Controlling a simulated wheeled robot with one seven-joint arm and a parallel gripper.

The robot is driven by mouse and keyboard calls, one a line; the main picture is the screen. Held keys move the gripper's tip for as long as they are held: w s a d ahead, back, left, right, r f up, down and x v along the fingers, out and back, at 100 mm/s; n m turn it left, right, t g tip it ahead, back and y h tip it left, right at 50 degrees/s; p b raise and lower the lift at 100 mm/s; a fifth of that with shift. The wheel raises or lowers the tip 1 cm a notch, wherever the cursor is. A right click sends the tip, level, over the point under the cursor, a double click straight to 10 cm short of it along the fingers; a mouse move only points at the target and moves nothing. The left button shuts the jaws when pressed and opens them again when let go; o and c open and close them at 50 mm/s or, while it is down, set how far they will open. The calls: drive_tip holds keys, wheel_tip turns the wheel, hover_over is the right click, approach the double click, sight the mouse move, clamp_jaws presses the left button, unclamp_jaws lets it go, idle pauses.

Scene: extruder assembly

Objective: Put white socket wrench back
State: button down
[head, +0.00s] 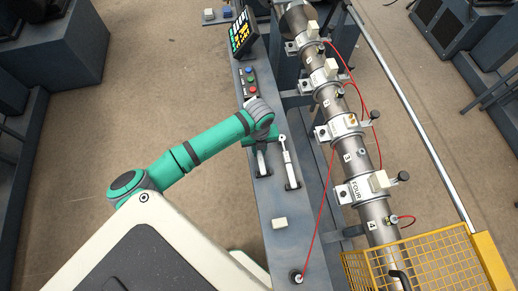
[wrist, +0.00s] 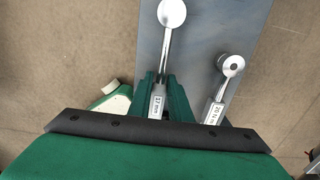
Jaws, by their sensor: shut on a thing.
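My gripper (wrist: 161,98) is shut on a wrench with a round silver head and a pale handle labelled "27 mm", the white socket wrench (wrist: 168,42). Its green fingers are on both sides of the handle. In the head view my gripper (head: 261,144) is over the grey console ledge (head: 261,206), and part of the wrench (head: 262,161) shows below it. Its lower end is by a dark mount on the ledge. I cannot tell whether it touches the mount. The rest of the handle is hidden by the gripper.
A second wrench (head: 288,162), whose label begins "20 N" in the wrist view (wrist: 217,112), lies close to the right. A pale block (head: 279,223) sits nearer on the ledge. Buttons (head: 250,82) and a screen (head: 242,33) are farther away. Steel pipes (head: 350,140) run along the right.

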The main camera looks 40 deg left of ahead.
drive_tip(key=shift+f, duration=0.35)
drive_tip(key=c, duration=1.6)
unclamp_jaws()
drive_tip(key=shift+o, duration=0.2)
wheel_tip(320, 180, up, 11)
drive_tip(key=shift+f, duration=0.1)
drive_tip(key=shift+s, duration=0.1)
